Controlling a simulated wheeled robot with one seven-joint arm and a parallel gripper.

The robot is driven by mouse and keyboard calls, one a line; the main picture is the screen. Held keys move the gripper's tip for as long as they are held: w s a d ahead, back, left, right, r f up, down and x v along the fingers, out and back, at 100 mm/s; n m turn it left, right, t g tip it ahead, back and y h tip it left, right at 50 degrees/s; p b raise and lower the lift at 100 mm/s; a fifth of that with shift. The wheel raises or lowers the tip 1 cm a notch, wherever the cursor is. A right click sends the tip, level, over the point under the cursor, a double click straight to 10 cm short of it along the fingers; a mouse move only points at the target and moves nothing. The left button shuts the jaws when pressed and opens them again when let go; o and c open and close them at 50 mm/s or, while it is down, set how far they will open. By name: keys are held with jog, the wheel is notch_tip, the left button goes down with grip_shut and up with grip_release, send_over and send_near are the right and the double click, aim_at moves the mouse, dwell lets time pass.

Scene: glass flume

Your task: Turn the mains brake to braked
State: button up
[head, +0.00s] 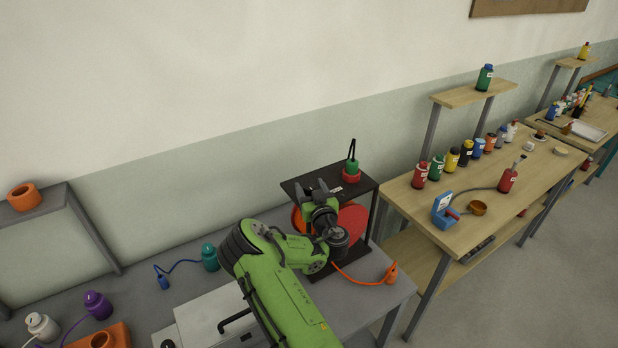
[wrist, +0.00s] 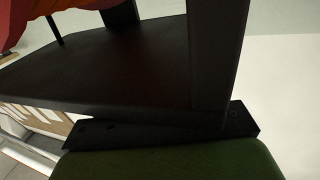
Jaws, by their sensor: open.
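A black stand (head: 365,184) on the grey bench holds a large red-orange reel (head: 352,222). On its top plate sits a red collar (head: 351,177) with a green body (head: 352,165) and an upright black lever (head: 353,148). This looks like the mains brake; I cannot read its setting. My gripper (head: 318,188) is open at the stand's left front, left of the lever and apart from it. My wrist hides part of the reel. In the wrist view, dark panels fill the middle and a piece of the reel (wrist: 20,22) shows at upper left; the lever is not visible there.
An orange cable with an orange plug (head: 391,272) lies right of the stand. A teal bottle-shaped piece (head: 210,257) with a blue cable stands to the left. A wooden table (head: 440,215) with several paint bottles stands at right. The wall is close behind the bench.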

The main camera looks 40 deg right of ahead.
jog(key=shift+w+d, duration=0.1)
jog(key=shift+w, duration=0.45)
jog(key=shift+f, duration=0.1)
jog(key=shift+c, duration=0.3)
jog(key=c, duration=0.9)
